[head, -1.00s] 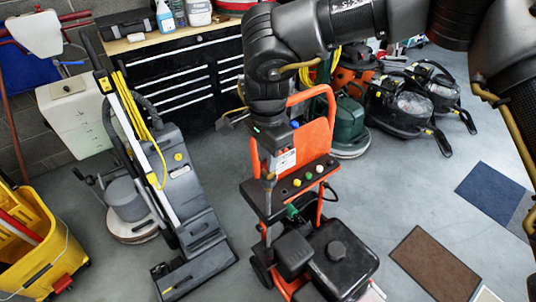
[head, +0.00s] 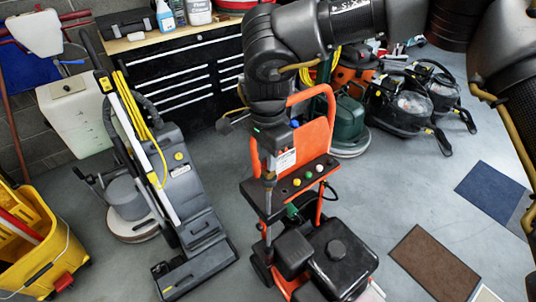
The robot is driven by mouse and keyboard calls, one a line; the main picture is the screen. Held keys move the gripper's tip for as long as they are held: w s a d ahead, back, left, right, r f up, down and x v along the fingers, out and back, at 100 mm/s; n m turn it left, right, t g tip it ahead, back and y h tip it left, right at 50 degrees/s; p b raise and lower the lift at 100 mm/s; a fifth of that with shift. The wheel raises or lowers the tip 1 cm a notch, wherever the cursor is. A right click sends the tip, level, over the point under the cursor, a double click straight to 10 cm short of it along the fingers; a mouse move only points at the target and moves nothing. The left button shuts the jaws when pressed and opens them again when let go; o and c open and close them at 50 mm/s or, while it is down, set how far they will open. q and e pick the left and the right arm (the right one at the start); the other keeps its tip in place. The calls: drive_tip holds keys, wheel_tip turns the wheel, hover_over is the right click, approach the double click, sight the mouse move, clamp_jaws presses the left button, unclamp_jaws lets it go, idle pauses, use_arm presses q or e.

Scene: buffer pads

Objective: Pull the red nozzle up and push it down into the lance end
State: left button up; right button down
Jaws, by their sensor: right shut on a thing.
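My right gripper (head: 270,166) comes down from the top, its fingers at the top of an upright metal lance (head: 268,235) on an orange pressure washer (head: 318,128). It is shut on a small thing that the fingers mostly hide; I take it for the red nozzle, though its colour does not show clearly. I cannot tell whether it touches the lance end. My left gripper is not in view.
The washer's black engine (head: 342,255) stands below. A grey upright floor cleaner (head: 190,195) is to the left, a yellow mop bucket (head: 45,240) at far left. A black tool cabinet (head: 165,75) stands behind. Open floor with brown (head: 435,262) and blue mats (head: 490,190) lies right.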

drive_tip(key=shift+f, duration=0.5)
idle(0.6)
drive_tip(key=c, duration=1.2)
unclamp_jaws()
drive_tip(key=shift+o, duration=0.2)
wheel_tip(320, 180, up, 11)
drive_tip(key=b, duration=0.1)
drive_tip(key=shift+f, duration=0.15)
